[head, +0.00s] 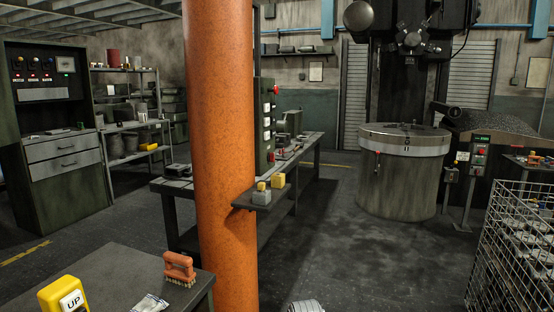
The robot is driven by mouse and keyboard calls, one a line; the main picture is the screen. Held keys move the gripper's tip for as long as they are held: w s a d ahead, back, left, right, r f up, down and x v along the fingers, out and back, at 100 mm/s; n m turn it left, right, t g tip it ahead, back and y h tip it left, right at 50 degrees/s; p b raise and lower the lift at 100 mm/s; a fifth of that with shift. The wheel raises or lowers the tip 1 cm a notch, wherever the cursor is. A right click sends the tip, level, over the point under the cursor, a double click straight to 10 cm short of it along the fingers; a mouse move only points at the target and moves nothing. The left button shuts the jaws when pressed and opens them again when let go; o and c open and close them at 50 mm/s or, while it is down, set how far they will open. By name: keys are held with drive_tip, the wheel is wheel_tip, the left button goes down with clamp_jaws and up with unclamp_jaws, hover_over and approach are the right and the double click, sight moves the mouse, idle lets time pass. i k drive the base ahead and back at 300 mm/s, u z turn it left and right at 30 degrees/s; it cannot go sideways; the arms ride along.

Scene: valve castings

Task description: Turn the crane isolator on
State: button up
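No part in view is readably labelled as the crane isolator, so I cannot tell which one it is. A tall green switch panel (265,125) with pale labels and a red knob (275,89) on its right edge stands behind the orange column, which partly hides it. A yellow pendant box (62,297) marked "UP" is cut off at the bottom left. A dark cabinet (45,110) at the left has a row of switches, lamps and a meter (65,64). My gripper is not in view.
The thick orange column (222,150) blocks the middle left. A bench (110,265) with an orange brush (179,268) is near left. A wire cage (515,250) stands at right, a round machine table (404,175) behind. The floor between (370,255) is mostly clear.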

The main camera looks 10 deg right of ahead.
sight(271, 156)
drive_tip(key=k, duration=1.15)
drive_tip(key=z, duration=0.5)
drive_tip(key=i, duration=2.4)
drive_tip(key=u, duration=0.75)
